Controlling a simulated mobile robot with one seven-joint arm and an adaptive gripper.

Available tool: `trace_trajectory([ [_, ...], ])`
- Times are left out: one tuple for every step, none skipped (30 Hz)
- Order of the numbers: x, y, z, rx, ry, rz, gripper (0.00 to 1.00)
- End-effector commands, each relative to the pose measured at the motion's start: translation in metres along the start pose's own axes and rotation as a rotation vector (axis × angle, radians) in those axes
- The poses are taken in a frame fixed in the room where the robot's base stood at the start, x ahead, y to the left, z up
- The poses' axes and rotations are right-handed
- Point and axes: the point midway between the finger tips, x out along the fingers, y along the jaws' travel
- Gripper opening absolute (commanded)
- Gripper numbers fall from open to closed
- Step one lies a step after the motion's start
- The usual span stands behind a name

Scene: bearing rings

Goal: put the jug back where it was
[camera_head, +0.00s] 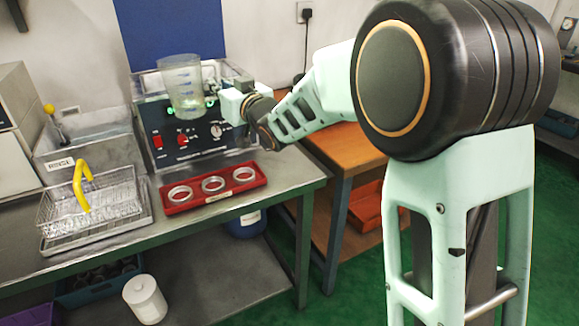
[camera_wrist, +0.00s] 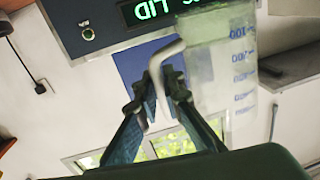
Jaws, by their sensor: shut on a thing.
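The jug (camera_head: 185,88) is a clear, tapered plastic vessel with blue level marks, upright and raised in front of the grey machine with red switches (camera_head: 178,140). My gripper (camera_head: 213,88) is at the jug's right side, its fingers partly hidden. In the wrist view, the fingers (camera_wrist: 162,84) are shut around the pale bent handle of the jug (camera_wrist: 220,75), whose wall with blue numbers fills the right of that view. I cannot tell whether the jug holds liquid.
A red tray (camera_head: 238,189) with three metal rings lies on the steel bench. A wire basket with a yellow handle (camera_head: 82,185) stands at left, before a steel tank (camera_head: 85,140). An orange-brown table (camera_head: 345,150) stands at right. Bench metal is bare around the red tray.

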Motion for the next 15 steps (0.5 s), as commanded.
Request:
trace_trajectory([
  [-0.006,0.011,0.011,0.002,-0.002,0.02,0.0],
  [-0.009,0.017,0.016,0.002,-0.002,0.031,0.0],
  [-0.015,0.027,0.024,0.002,-0.002,0.049,0.0],
  [-0.019,0.033,0.029,0.002,-0.001,0.062,0.0],
  [-0.024,0.041,0.036,0.002,-0.002,0.077,0.0],
  [-0.031,0.052,0.044,0.001,-0.001,0.099,0.0],
  [-0.037,0.06,0.052,0.003,-0.001,0.118,0.0],
  [-0.043,0.069,0.059,0.002,-0.001,0.137,0.0],
  [-0.054,0.082,0.069,0.002,-0.001,0.167,0.0],
  [-0.062,0.091,0.076,0.002,-0.002,0.19,0.0],
  [-0.071,0.101,0.083,0.001,-0.001,0.215,0.0],
  [-0.083,0.114,0.092,0.002,0.0,0.247,0.0],
  [-0.092,0.124,0.098,0.001,0.001,0.273,0.0],
  [-0.102,0.132,0.105,0.001,0.002,0.298,0.0],
  [-0.114,0.144,0.113,0.001,0.002,0.331,0.0],
])
